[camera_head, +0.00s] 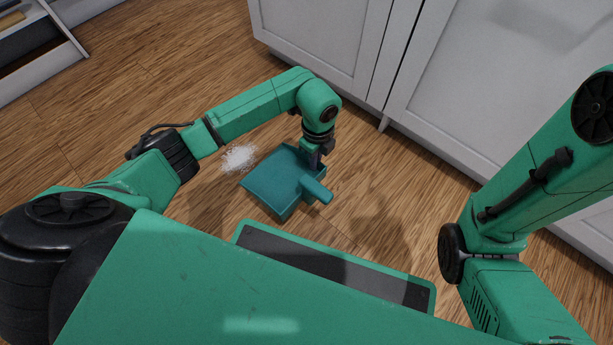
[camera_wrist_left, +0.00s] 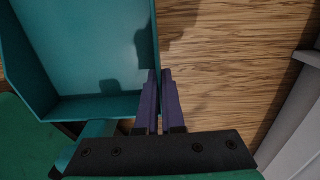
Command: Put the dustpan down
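The teal dustpan (camera_head: 275,182) is near the middle of the head view, over the wooden floor, its short handle (camera_head: 317,191) pointing to the lower right. I cannot tell whether it touches the floor. My left gripper (camera_head: 314,163) is at the dustpan's right side wall. In the left wrist view the dustpan (camera_wrist_left: 85,45) fills the upper left, and the two purple fingers (camera_wrist_left: 160,75) are close together with its side wall between them. The gripper is shut on that wall. My right arm shows at the right, but its gripper is out of view.
A small pile of white debris (camera_head: 239,158) lies on the floor just left of the dustpan. White cabinets (camera_head: 325,40) stand along the back and right. An open shelf or drawer (camera_head: 35,45) is at the upper left. Bare wooden floor (camera_head: 180,75) lies between.

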